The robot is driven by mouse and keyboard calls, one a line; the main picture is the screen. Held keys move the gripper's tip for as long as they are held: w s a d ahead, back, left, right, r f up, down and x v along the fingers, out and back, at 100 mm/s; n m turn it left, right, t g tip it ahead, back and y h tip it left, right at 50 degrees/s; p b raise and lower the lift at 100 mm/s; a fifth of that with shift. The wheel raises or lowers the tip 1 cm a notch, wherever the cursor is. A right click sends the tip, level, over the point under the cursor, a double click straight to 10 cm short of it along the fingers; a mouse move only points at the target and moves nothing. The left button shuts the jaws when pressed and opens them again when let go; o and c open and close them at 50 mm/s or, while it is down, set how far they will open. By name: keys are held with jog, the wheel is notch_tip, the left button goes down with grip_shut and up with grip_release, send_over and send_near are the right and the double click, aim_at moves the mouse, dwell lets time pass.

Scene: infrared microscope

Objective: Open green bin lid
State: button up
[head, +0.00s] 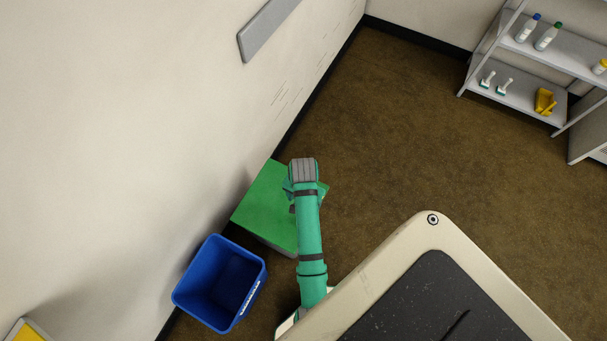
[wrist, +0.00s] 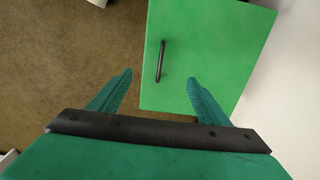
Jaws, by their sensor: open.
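The green bin lid (head: 268,206) lies flat and shut on its bin against the wall in the head view; my arm hides its right part. In the wrist view the green lid (wrist: 207,50) fills the upper middle, with a dark handle (wrist: 161,61) near its left edge. My gripper (wrist: 158,85) is open and empty, its two fingers spread to either side of the handle's line. The handle appears ahead of the fingertips and no contact shows. In the head view my arm hides the fingers.
An open blue bin (head: 220,283) stands beside the green bin, along the wall. A metal shelf (head: 520,90) with bottles and a yellow item stands at the far right. Brown floor (head: 390,120) is clear right of the green bin.

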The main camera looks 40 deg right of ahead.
jog(key=shift+f, duration=5.6)
